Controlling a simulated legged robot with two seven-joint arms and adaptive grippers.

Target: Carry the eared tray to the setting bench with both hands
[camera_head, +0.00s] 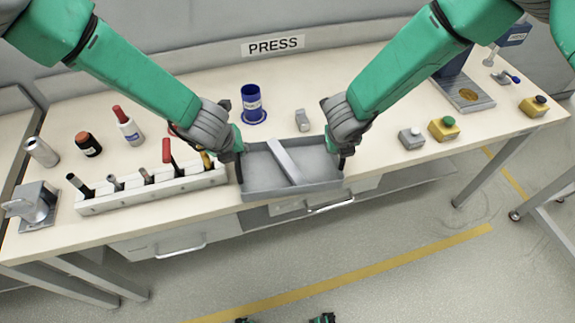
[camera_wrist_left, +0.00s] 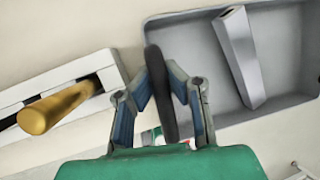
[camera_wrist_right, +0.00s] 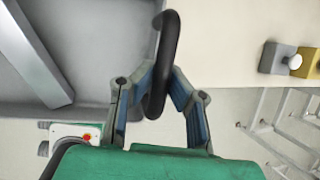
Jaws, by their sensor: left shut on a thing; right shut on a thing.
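The grey eared tray (camera_head: 262,187) is at the front edge of the bench marked PRESS, with a grey metal bar (camera_head: 284,160) lying slantwise inside. My left gripper (camera_head: 236,150) is shut on the tray's dark left ear, which shows between the fingers in the left wrist view (camera_wrist_left: 158,95). My right gripper (camera_head: 346,150) is shut on the dark right ear, a loop seen in the right wrist view (camera_wrist_right: 162,65). The head view does not show clearly whether the tray touches the bench top. I cannot tell which surface is the setting bench.
A white tool rack (camera_head: 150,190) with several handles stands just left of the tray. A grey button box (camera_head: 411,138) and yellow button box (camera_head: 443,128) are right. Floor in front is open.

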